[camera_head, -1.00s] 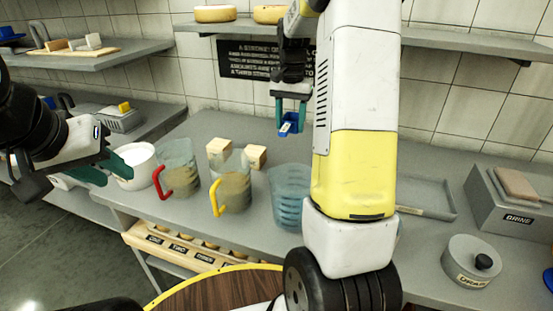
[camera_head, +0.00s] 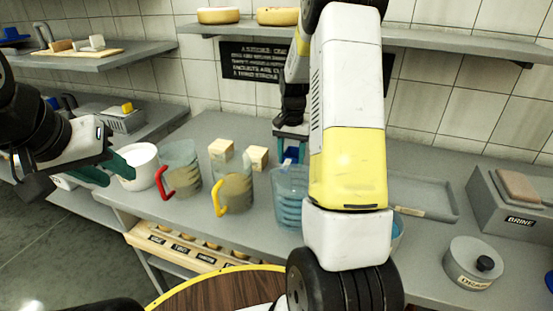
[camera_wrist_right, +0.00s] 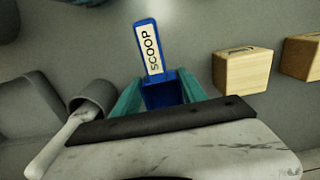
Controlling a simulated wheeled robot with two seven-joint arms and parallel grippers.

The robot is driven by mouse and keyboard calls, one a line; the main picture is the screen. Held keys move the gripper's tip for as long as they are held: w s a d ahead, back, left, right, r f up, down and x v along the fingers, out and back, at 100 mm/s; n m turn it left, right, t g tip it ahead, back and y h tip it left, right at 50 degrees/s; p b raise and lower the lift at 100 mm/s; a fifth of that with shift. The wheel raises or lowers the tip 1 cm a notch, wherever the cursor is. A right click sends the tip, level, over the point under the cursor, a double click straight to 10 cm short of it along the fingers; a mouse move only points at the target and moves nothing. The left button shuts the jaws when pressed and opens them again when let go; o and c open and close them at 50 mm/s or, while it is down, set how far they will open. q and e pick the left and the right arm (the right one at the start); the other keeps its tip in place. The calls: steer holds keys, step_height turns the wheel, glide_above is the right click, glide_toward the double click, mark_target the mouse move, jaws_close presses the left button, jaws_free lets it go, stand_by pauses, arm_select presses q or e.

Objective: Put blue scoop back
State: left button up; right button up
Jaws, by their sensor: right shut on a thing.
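The blue scoop (camera_head: 291,154) is held in my right gripper (camera_head: 290,150), low over the table behind the clear bluish jug (camera_head: 289,205). In the right wrist view the scoop's handle with its "SCOOP" label (camera_wrist_right: 150,45) points away from the gripper. Its blue body sits between the two teal fingers of the right gripper (camera_wrist_right: 172,90), which are shut on it. My right arm hides part of the table around it. My left gripper (camera_head: 116,170) is empty at the left beside the white bowl (camera_head: 139,168), its teal fingers apart.
A red-handled jug (camera_head: 180,165) and a yellow-handled jug (camera_head: 234,190) stand left of the bluish jug. Wooden blocks (camera_head: 221,148) stand behind them. A shelf (camera_head: 450,42) runs above.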

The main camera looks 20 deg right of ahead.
steer(key=shift+f, duration=2.15)
steer(key=o, duration=1.3)
steer(key=shift+f, duration=0.1)
steer(key=shift+o, duration=0.2)
